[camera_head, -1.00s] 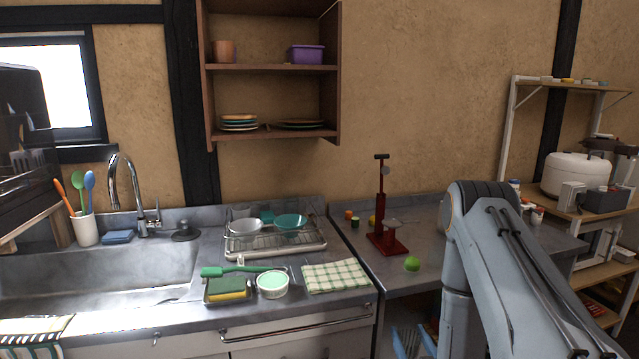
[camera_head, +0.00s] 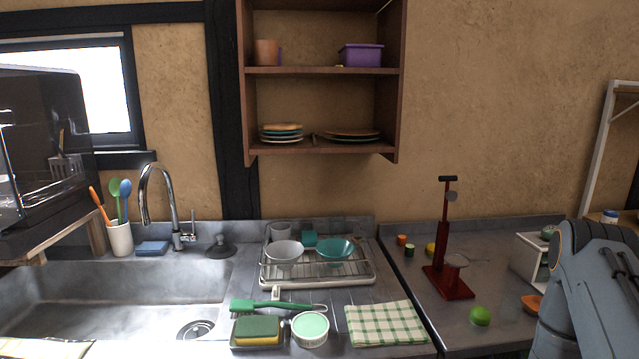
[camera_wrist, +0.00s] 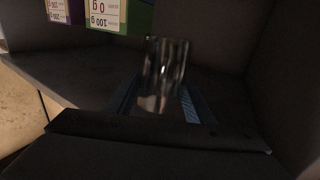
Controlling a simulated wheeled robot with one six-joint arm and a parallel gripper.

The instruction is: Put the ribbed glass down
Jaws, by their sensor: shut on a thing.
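The ribbed glass (camera_wrist: 163,72) is clear and shows in the wrist view, in front of a dark background. My gripper (camera_wrist: 160,98) is shut on it; the picture is dark and the exact contact is hard to see. In the head view only part of my arm shows at the right edge; the gripper and the held glass are not seen there.
The counter holds a dish rack (camera_head: 348,278) with bowls, a checked cloth (camera_head: 385,324), a sponge (camera_head: 257,331) and a red press (camera_head: 447,275). A lime (camera_head: 480,316) lies right of the cloth. In the wrist view, printed boxes (camera_wrist: 118,14) stand at the top.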

